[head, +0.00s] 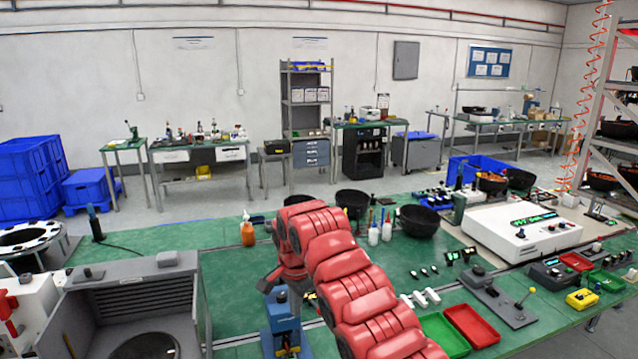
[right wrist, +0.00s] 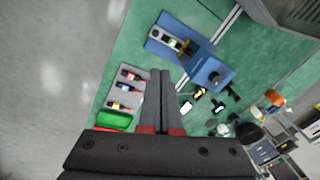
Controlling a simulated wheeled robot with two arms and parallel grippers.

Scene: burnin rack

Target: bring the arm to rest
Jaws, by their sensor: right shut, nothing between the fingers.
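My right arm, red and jointed, rises from the bottom of the head view and bends down over the green bench (head: 225,285). Its dark right gripper (head: 270,284) is partly hidden by the arm and sits close to a blue bench device (head: 283,308). In the right wrist view the two grey fingers of the right gripper (right wrist: 161,74) are together with nothing between them. The blue device (right wrist: 208,72) shows just beyond and to the right of the fingertips. I cannot tell the gap between them. My left gripper is not in view.
A grey open-topped machine (head: 130,285) stands at the left. Black bowls (head: 420,220), an orange bottle (head: 248,233) and a white instrument (head: 522,234) stand farther back. A green tray (head: 442,334) and red tray (head: 472,326) lie right of the arm. Bench left of the arm is fairly clear.

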